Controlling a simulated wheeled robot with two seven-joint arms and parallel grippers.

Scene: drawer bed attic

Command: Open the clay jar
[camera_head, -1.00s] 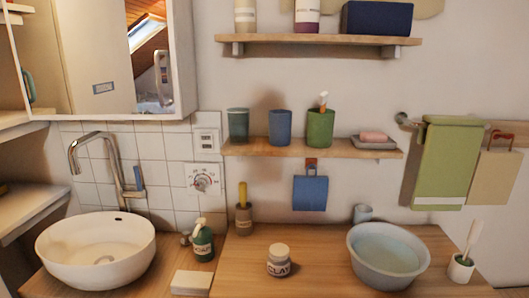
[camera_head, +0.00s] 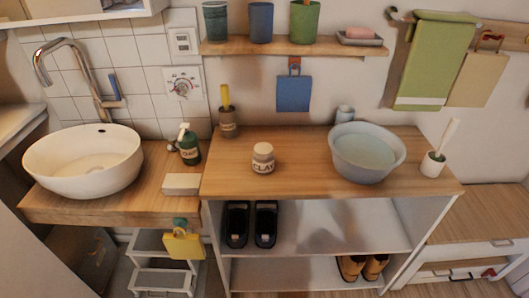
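The clay jar (camera_head: 263,158) is a small light jar with a pale lid and dark "CLAY" lettering. It stands upright with the lid on, on the wooden counter (camera_head: 300,172) left of a grey-blue basin. Neither of my grippers shows in the head view.
The basin (camera_head: 366,152) with water stands right of the jar, a white toothbrush holder (camera_head: 433,163) beyond it. A brown cup (camera_head: 227,122) stands behind left; a green soap bottle (camera_head: 188,144) and pale block (camera_head: 181,184) are left. A shelf (camera_head: 290,47) hangs above. Counter around the jar is clear.

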